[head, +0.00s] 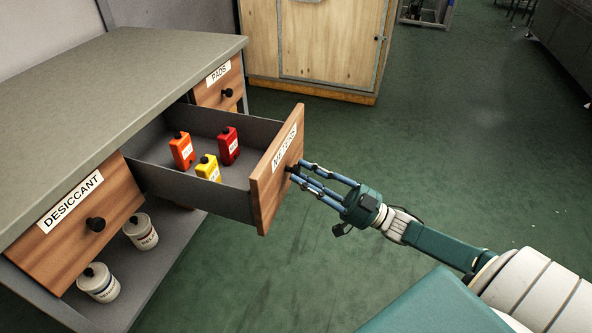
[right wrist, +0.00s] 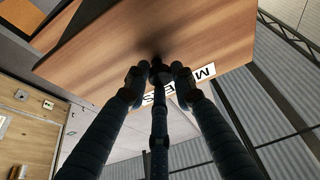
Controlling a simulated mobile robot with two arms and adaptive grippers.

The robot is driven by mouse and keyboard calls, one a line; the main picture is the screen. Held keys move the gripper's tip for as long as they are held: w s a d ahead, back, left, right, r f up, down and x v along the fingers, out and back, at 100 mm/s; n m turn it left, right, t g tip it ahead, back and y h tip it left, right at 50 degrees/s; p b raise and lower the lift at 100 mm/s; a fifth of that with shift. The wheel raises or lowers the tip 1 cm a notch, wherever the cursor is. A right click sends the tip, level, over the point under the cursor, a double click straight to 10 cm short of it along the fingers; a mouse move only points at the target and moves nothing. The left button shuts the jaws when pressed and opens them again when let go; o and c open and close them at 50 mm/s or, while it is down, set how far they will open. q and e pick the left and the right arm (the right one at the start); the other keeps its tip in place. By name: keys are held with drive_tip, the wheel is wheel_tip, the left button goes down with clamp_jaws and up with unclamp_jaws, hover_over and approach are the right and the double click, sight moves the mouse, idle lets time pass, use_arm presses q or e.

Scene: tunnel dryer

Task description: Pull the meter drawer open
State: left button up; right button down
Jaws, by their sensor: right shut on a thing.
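The meter drawer (head: 277,165), with a wooden front labelled METERS, stands pulled well out of the grey-topped cabinet. Inside it stand three meters: an orange one (head: 182,152), a yellow one (head: 208,170) and a red one (head: 229,147). My right gripper (head: 296,172) is shut on the drawer's knob at the front's outer face. In the right wrist view the fingers close around the dark knob (right wrist: 157,70), with the drawer front (right wrist: 190,40) and part of its label beyond. The fingers hide most of the knob in the head view. My left gripper is not in view.
The DESICCANT drawer (head: 75,217) and the PADS drawer (head: 218,85) on either side are shut. Two white jars (head: 98,282) (head: 141,231) stand on the lower shelf. A wooden cabinet (head: 320,45) stands behind. The green floor (head: 430,150) to the right is clear.

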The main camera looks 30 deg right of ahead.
drive_tip(key=shift+d+r, duration=0.15)
drive_tip(key=shift+r, duration=0.2)
drive_tip(key=c, duration=1.5)
unclamp_jaws()
drive_tip(key=shift+s, duration=0.1)
drive_tip(key=shift+o, duration=0.2)
drive_tip(key=shift+f, duration=0.15)
drive_tip(key=shift+s+d+f, duration=0.15)
drive_tip(key=shift+s+f, duration=0.05)
drive_tip(key=v, duration=1.1)
drive_tip(key=shift+s+f, duration=0.1)
